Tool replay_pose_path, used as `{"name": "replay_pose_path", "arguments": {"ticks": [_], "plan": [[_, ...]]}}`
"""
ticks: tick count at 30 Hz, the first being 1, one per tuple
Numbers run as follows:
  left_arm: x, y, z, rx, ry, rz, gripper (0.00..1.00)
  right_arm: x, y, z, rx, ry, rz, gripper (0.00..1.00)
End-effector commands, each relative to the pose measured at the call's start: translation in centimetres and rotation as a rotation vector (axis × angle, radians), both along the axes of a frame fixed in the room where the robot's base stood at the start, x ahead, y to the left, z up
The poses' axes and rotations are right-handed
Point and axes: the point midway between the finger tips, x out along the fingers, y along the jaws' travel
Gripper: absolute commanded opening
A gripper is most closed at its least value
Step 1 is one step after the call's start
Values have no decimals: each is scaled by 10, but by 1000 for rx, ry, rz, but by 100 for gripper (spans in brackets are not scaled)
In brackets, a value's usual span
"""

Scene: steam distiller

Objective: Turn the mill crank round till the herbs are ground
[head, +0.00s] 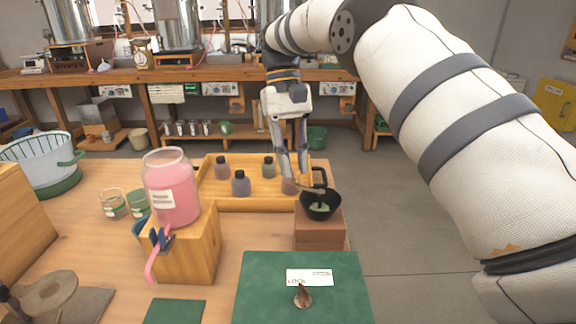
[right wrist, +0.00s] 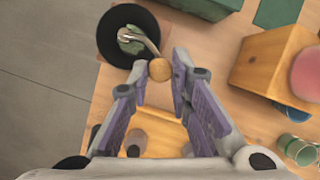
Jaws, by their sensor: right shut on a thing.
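The mill is a black bowl (head: 321,211) on a brown block (head: 318,236), with a crank across it and green herbs (head: 320,206) inside. In the right wrist view the bowl (right wrist: 108,50) is at upper left, and the metal crank arm (right wrist: 147,43) runs from it to a round wooden knob (right wrist: 160,70). My right gripper (head: 291,181) reaches down at the left of the bowl, shut on the knob. In the right wrist view its fingers (right wrist: 160,72) stand on both sides of the knob. How finely the herbs are ground cannot be told. My left gripper is not in view.
A wooden tray (head: 252,204) with several dark bottles lies left of the mill. A pink jar (head: 172,187) stands on a wooden block (head: 188,248). A green mat (head: 262,290) with a label card (head: 309,277) lies in front. Open floor is on the right.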

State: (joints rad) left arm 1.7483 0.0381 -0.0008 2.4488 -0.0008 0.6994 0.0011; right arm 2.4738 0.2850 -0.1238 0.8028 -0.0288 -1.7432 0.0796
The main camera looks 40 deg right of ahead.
Motion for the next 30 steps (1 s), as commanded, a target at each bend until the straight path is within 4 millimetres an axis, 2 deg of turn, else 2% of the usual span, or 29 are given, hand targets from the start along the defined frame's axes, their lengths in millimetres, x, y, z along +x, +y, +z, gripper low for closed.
{"name": "replay_pose_path", "arguments": {"ticks": [15, 30], "plan": [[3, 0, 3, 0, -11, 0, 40, 1, -27, -1, -1, 3, -424, 0], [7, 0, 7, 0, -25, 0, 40, 0, -36, -2, -2, 7, -583, 0]]}}
